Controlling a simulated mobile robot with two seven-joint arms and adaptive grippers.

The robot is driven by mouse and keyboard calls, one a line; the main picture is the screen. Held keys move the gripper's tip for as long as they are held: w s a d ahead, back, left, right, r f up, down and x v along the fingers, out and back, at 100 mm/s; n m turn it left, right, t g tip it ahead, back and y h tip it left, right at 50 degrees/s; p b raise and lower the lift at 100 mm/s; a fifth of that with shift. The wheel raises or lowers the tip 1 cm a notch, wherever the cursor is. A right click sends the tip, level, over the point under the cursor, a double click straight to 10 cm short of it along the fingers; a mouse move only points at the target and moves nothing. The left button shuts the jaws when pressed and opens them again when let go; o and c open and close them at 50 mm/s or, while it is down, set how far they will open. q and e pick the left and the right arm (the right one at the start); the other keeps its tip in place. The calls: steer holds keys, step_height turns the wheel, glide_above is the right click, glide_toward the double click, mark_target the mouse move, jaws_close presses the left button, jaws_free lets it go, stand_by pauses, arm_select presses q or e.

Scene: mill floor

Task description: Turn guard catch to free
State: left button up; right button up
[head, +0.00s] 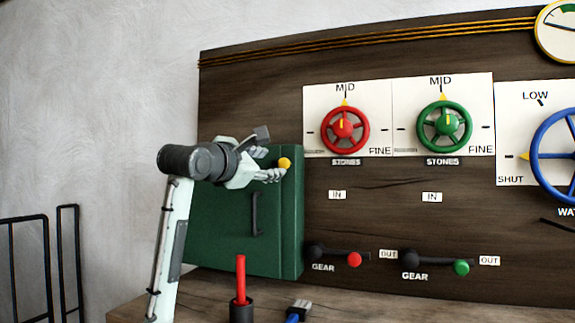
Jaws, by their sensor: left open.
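The guard is a dark green box door (215,235) on the left part of the wooden panel, with a dark vertical handle. A small yellow knob (284,163), which looks like the guard catch, sits near its upper right edge. My left gripper (270,155) is open at the knob, with one finger raised above and one reaching below toward it. The gripper covers the area just left of the knob. I cannot tell whether a finger touches it. No catch marking is readable. My right gripper is not in view.
Red (345,130) and green (444,126) handwheels sit right of the guard, with a blue wheel (556,156) at the far right. Gear levers with red (354,259) and green (461,267) knobs are below. A red rod (240,278) stands in a dark cup on the ledge.

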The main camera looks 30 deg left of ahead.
mark_target(282, 163)
arm_select(q)
steer(key=w, duration=0.5)
steer(key=shift+a+p, duration=0.35)
steer(key=shift+p, duration=0.05)
steer(key=shift+w+a, duration=0.1)
steer(key=shift+w, duration=0.65)
steer(key=c, duration=0.9)
jaws_close()
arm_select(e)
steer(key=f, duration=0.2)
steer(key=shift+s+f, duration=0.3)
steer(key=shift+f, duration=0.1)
